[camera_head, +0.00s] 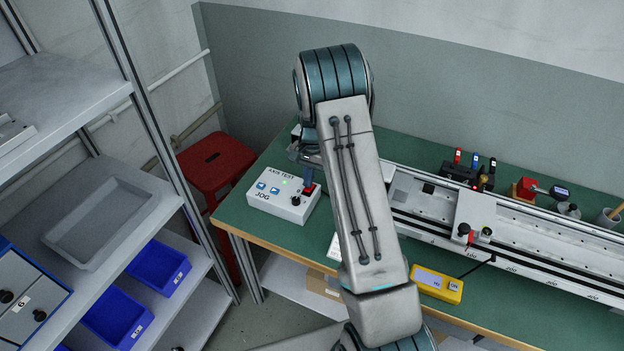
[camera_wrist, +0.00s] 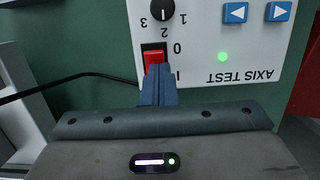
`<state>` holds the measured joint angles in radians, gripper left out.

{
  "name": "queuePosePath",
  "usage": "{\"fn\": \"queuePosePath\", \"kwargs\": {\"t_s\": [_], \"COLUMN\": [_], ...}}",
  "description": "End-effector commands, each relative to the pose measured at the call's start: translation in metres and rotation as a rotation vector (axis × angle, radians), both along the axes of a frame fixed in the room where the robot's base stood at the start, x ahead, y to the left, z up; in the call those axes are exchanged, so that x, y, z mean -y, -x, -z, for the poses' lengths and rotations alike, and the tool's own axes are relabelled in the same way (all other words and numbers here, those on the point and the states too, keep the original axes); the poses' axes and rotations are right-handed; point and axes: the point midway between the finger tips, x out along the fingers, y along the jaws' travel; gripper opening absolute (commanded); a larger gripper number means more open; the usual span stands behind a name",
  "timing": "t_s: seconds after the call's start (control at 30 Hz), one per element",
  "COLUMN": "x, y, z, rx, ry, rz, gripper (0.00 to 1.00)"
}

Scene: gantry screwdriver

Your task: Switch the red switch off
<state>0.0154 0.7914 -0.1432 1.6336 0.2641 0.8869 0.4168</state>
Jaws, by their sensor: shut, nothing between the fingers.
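The red switch (camera_wrist: 154,58) is a rocker in a black frame on the white AXIS TEST box, marked 0 at one end and I at the other. My gripper (camera_wrist: 158,72) is shut and empty, with its blue fingertips over the I end of the rocker. The fingertips hide that end, and I cannot tell whether they touch it. In the head view the red switch (camera_head: 309,188) sits at the right of the box (camera_head: 268,206), with my gripper (camera_head: 306,181) just above it. A green light (camera_wrist: 223,57) is lit on the box.
Beside the switch are a black rotary knob (camera_wrist: 160,9) and blue arrow buttons (camera_wrist: 235,13). A black cable (camera_wrist: 70,82) runs from the box. A gantry rail (camera_head: 545,237) and a yellow device (camera_head: 437,285) lie to the right on the green table (camera_head: 240,215).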

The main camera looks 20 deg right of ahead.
Motion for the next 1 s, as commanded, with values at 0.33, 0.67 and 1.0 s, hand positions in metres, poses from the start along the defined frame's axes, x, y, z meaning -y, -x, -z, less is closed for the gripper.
{"fn": "queuePosePath", "kwargs": {"t_s": [0.33,0.67,1.0], "x": [0.01,0.009,0.014], "y": [0.0,-0.008,-0.012], "z": [-0.009,-0.088,-0.135], "rx": [-0.001,0.007,0.007], "ry": [0.012,0.006,0.004], "rz": [0.008,-0.003,-0.001], "gripper": [0.0,0.0,0.0]}}
